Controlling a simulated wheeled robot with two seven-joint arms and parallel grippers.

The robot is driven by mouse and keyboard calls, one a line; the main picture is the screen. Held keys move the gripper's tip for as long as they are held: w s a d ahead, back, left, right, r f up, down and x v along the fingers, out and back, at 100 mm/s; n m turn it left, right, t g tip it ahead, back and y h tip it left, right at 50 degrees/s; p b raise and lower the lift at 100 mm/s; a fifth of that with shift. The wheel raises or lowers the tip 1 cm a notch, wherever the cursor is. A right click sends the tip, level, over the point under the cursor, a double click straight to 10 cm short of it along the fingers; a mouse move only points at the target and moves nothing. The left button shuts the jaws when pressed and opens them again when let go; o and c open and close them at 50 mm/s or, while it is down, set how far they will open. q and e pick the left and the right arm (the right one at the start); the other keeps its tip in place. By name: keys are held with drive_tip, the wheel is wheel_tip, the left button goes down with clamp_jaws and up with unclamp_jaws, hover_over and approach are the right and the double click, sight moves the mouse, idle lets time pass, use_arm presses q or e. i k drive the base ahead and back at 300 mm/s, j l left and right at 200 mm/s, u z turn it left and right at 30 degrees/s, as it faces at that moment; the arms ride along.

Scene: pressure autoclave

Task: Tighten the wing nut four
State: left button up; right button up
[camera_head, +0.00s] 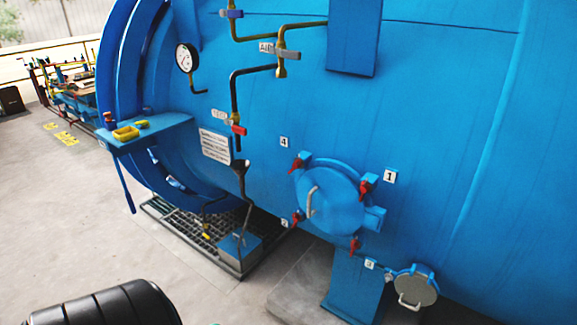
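A round blue hatch cover (334,203) with a pale curved handle (311,200) sits against the side of the large blue autoclave (440,120). Red wing nuts stand around its rim. The wing nut at the upper left (296,166) is beside the label 4 (284,142). Another wing nut is at the upper right (365,187), beside the label 1 (390,176). Two more are at the lower left (298,216) and lower right (355,245); their labels are too small to read surely. How tight each nut is cannot be seen. Neither gripper is in view.
A small grey round cover (415,286) with a handle is at the lower right. Pipes with valves (237,129) and a gauge (187,57) are on the upper left. A blue shelf (160,132) juts out at the left, above a floor grating (165,215). Concrete floor (70,210) is clear at left.

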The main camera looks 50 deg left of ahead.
sight(297, 164)
drive_tip(key=u, duration=1.45)
